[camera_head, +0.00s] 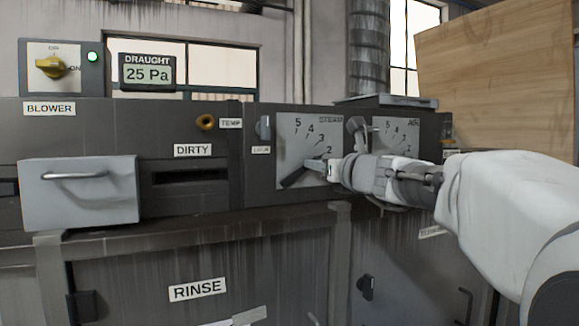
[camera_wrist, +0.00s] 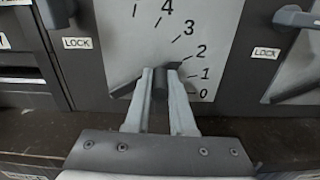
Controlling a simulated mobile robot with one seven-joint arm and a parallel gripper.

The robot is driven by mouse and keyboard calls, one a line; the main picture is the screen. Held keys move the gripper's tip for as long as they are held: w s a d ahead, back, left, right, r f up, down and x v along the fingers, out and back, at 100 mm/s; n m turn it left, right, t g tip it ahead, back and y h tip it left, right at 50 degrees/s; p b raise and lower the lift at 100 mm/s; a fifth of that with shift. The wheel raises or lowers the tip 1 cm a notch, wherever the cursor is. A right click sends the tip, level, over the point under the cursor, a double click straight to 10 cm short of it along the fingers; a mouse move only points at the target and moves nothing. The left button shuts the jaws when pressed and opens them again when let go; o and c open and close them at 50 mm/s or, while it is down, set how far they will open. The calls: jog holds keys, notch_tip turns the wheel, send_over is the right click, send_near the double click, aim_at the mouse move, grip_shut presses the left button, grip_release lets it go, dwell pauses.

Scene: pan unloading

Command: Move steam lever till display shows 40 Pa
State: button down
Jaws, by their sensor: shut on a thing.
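The draught display (camera_head: 148,73) reads 25 Pa. The steam plate (camera_head: 300,135) carries a scale with 5 at the top and lower numbers down its right side. The dark steam lever (camera_head: 293,179) slants up to the right from the plate's lower left. My gripper (camera_head: 323,167) is shut on the lever near its outer end. In the wrist view, the two grey fingers of my gripper (camera_wrist: 161,82) stand on either side of the lever's handle (camera_wrist: 160,86). The lever's tip lies near the 1 and 2 marks. My fingers hide part of the lever.
The air plate (camera_head: 398,133) with its own lever (camera_head: 358,130) is just right of the steam plate. A lock knob (camera_head: 264,128) is at left. A grey drawer (camera_head: 80,193) sticks out at far left. The blower switch (camera_head: 52,67) is at ON beside a lit green lamp (camera_head: 92,57).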

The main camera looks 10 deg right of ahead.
jog(key=n, duration=0.1)
jog(key=a+r+n+b, duration=0.1)
jog(key=n, duration=0.1)
jog(key=a+r+n+b, duration=0.1)
jog(key=n, duration=0.1)
jog(key=shift+s+a+r, duration=0.1)
jog(key=shift+s+r, duration=0.1)
jog(key=shift+s, duration=0.15)
jog(key=c, duration=0.8)
grip_release()
jog(key=shift+o, duration=0.2)
jog(key=shift+s, duration=0.15)
